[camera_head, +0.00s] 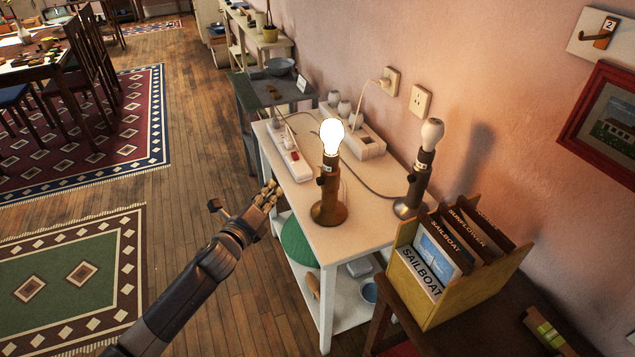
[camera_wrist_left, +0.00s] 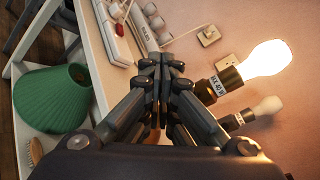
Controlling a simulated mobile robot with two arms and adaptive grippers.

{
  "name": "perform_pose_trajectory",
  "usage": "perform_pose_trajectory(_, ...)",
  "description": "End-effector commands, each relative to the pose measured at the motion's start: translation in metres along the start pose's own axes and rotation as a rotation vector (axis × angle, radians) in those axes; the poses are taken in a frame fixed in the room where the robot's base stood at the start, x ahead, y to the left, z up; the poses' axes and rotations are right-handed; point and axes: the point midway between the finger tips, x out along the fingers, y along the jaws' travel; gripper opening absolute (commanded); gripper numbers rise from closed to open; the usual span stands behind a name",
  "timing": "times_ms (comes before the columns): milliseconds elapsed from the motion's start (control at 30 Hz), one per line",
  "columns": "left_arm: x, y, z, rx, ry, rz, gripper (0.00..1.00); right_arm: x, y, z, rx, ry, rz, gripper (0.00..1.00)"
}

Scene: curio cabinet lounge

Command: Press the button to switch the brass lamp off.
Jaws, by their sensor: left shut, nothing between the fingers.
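The brass lamp (camera_head: 328,211) stands upright on the white table (camera_head: 385,229), and its bulb (camera_head: 332,135) glows. A small dark knob (camera_head: 320,181) sticks out of the left side of its socket. In the left wrist view the glowing bulb (camera_wrist_left: 264,60) and labelled socket (camera_wrist_left: 222,84) are right of the fingers; the knob cannot be made out there. My left gripper (camera_head: 268,193) is shut and empty, left of the lamp near the table's left edge, apart from the lamp in the head view. Its shut fingers (camera_wrist_left: 161,66) also show in the left wrist view. My right gripper is out of view.
A grey lamp (camera_head: 412,202) with an unlit bulb stands to the right. A power strip (camera_head: 291,152) with a red switch lies behind. A yellow box (camera_head: 440,290) of books stands at front right. A green shade (camera_head: 298,243) sits on the lower shelf.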

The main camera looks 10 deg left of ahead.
Motion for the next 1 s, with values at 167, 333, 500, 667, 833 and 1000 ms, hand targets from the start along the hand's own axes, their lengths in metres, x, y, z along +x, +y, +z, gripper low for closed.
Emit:
perform_pose_trajectory(167, 0.018, -0.013, -0.013, -0.003, -0.001, -0.004, 0.00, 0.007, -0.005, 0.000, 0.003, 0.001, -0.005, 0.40)
perform_pose_trajectory(333, 0.034, -0.024, -0.026, -0.003, 0.000, -0.003, 0.00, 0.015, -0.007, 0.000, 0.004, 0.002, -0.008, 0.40)
perform_pose_trajectory(500, 0.047, -0.034, -0.035, -0.001, 0.000, -0.002, 0.00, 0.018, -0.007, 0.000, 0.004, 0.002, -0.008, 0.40)
perform_pose_trajectory(667, 0.053, -0.039, -0.039, -0.001, 0.000, 0.000, 0.00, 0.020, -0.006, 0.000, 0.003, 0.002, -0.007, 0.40)
perform_pose_trajectory(833, 0.055, -0.040, -0.040, 0.000, 0.000, -0.001, 0.00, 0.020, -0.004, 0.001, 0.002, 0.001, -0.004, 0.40)
perform_pose_trajectory(1000, 0.055, -0.040, -0.040, 0.000, 0.000, -0.001, 0.00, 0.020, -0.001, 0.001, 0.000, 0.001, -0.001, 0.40)
